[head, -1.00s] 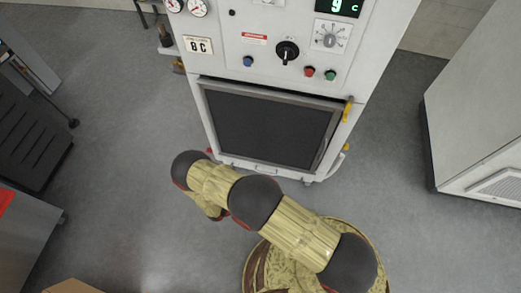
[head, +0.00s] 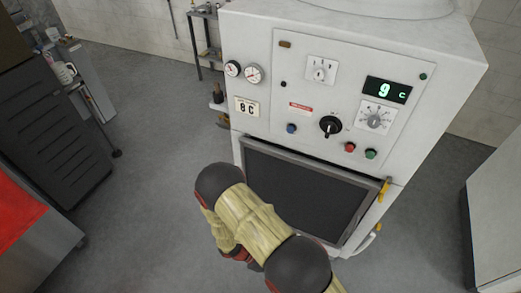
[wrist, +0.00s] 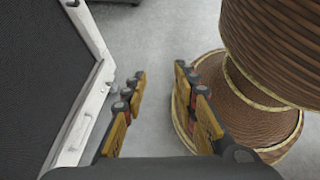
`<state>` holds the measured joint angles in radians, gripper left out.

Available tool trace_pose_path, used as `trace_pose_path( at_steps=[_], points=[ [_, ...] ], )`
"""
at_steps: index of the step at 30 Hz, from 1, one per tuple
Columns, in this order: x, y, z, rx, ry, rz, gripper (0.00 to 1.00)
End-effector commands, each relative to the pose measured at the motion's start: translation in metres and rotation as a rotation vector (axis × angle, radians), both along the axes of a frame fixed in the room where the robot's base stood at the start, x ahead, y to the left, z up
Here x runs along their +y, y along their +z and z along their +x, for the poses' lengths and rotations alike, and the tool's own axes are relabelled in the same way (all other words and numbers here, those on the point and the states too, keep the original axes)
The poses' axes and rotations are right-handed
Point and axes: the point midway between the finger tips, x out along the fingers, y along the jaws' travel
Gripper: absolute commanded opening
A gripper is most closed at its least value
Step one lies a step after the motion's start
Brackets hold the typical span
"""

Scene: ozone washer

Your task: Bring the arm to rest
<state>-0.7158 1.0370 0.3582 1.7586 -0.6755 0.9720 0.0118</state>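My gripper (wrist: 160,74) shows in the wrist view with its two yellow-and-black fingers apart and nothing between them. Bare grey floor shows through the gap. In the head view my arm, yellow with dark joints, is folded at the bottom centre, in front of the machine's lower dark panel. The gripper end there hangs below the nearest dark joint and is mostly hidden. The white ozone washer (head: 262,75) stands upright ahead, its display reading 9 C. In the wrist view, its dark panel with a pale frame (wrist: 98,88) lies left of the fingers, apart from them.
A red-topped metal unit (head: 45,245) and a dark slatted cabinet (head: 60,140) stand at the left. A pale cabinet (head: 500,190) stands at the right. A small dark rack (head: 205,45) is behind the washer. Grey floor (head: 150,200) is clear between them.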

Motion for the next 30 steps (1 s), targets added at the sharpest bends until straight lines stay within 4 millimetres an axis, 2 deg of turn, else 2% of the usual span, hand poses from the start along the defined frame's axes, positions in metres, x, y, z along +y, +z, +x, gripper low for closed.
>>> trace_pose_path(
  at_steps=[1,3,13,21,30],
  points=[
    [0.006,0.024,0.005,-0.029,-0.052,0.029,0.29],
    [0.011,0.051,0.008,-0.062,-0.121,0.065,0.29],
    [0.025,0.174,0.017,-0.228,-0.419,0.246,0.29],
    [0.021,0.267,0.017,-0.372,-0.636,0.403,0.29],
    [0.007,0.36,0.007,-0.549,-0.843,0.588,0.29]
  ],
)
